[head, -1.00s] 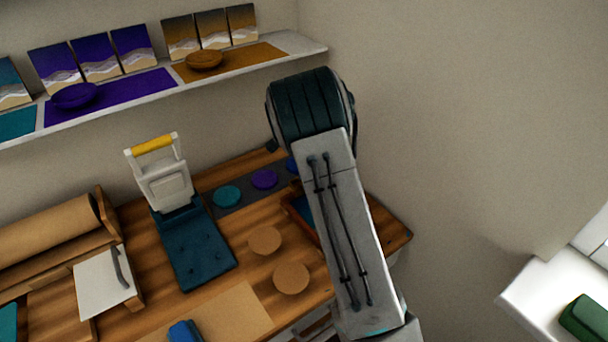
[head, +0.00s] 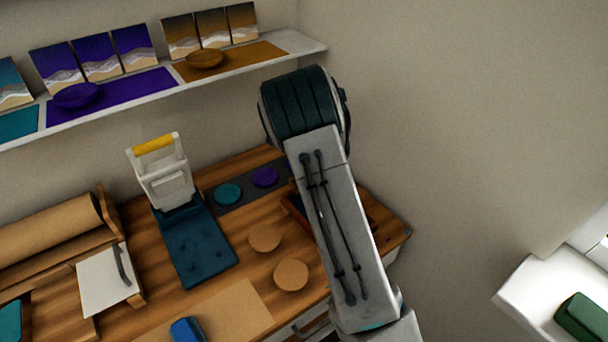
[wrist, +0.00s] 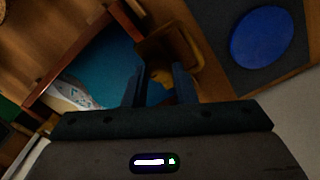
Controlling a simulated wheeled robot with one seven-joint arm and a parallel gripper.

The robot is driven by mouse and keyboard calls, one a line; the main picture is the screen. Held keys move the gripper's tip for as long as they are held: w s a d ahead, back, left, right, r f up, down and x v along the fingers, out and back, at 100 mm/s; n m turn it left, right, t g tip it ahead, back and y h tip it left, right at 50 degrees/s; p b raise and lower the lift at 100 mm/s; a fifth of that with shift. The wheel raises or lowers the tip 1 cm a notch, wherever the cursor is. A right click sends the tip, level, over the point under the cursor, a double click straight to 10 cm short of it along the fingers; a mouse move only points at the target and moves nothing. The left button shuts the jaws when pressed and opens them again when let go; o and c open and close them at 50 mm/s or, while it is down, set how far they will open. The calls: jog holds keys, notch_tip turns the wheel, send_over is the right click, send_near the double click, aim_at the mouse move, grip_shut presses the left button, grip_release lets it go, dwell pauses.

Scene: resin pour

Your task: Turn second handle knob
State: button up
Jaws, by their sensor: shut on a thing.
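In the wrist view my gripper (wrist: 158,88) has its two dark fingers on either side of a small yellow knob (wrist: 160,76). The knob sits by a brown wooden block (wrist: 170,50) at the corner of a wood-framed tray (wrist: 72,62). The tray holds a teal surface with a white, foamy-looking patch at its lower left. In the head view my arm covers the gripper and the knob, and only parts of the tray's frame (head: 293,207) show beside the arm. How far the knob is turned cannot be told.
A blue disc (wrist: 262,37) lies on a dark strip beside the tray. Teal (head: 228,194) and purple (head: 264,177) discs lie on the same strip. Two tan discs (head: 265,238) and a press with a yellow handle (head: 153,145) stand left of my arm. A shelf (head: 120,96) hangs above.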

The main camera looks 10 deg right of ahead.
jog(key=o, duration=1)
notch_tip(320, 180, up, 14)
jog(key=shift+b, duration=0.35)
jog(key=shift+f, duration=0.1)
jog(key=s+r+n+t+y, duration=0.1)
jog(key=s+r+n, duration=0.2)
jog(key=s+n, duration=0.35)
jog(key=s+r+n, duration=0.3)
jog(key=s, duration=0.6)
jog(key=s+f+n+t+h, duration=0.1)
jog(key=s+f+n+t, duration=0.1)
jog(key=s+n, duration=0.8)
jog(key=s, duration=0.7)
jog(key=shift+a+f, duration=0.15)
jog(key=shift+f, duration=0.15)
